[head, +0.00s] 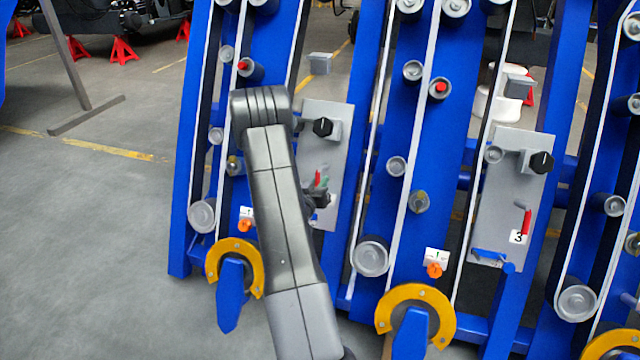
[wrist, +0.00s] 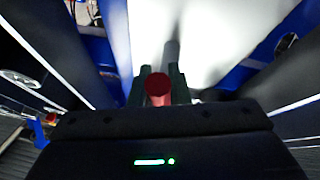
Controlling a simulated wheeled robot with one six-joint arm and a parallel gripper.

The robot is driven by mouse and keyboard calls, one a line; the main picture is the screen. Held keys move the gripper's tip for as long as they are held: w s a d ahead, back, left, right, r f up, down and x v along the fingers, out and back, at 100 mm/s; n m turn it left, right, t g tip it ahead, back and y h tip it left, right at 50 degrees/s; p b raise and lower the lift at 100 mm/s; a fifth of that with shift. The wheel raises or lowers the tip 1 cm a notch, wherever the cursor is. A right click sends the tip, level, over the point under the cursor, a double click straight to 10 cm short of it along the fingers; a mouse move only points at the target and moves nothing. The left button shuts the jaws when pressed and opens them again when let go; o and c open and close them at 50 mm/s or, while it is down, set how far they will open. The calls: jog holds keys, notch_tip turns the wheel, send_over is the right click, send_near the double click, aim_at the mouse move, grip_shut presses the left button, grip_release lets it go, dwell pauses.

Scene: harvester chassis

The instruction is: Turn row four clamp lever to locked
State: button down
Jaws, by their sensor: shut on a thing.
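The red clamp lever (head: 318,178) stands on the left grey plate (head: 318,135), partly hidden by my gripper and arm. My gripper (head: 323,186) is at this lever, low on the plate. In the wrist view my two dark green fingers (wrist: 159,80) are on either side of the lever's round red end (wrist: 158,92), shut on it. The lever points toward the wrist camera there, so its turn angle is hard to tell. Any row number beside this lever is hidden.
A black knob (head: 322,127) sits above on the same plate. The right plate (head: 500,200) has another red lever (head: 527,221), marked 3, and a black knob (head: 541,162). Blue row frames with belts and rollers flank both plates. Open floor (head: 90,230) lies left.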

jog(key=shift+w+a+m+g+h+b, duration=0.15)
jog(key=shift+m+h, duration=0.1)
jog(key=shift+m, duration=0.25)
jog(key=shift+s+a+m+g+h+b, duration=0.1)
jog(key=shift+m+h+b, duration=0.15)
jog(key=shift+m, duration=0.25)
jog(key=shift+w+a+m+g+h+b, duration=0.15)
jog(key=shift+m+h, duration=0.15)
jog(key=shift+m, duration=0.2)
jog(key=shift+s, duration=0.1)
jog(key=c, duration=1.4)
grip_release()
jog(key=shift+o, duration=0.2)
jog(key=p+v, duration=0.2)
jog(key=v, duration=1.2)
jog(key=shift+p, duration=0.3)
jog(key=shift+d, duration=0.1)
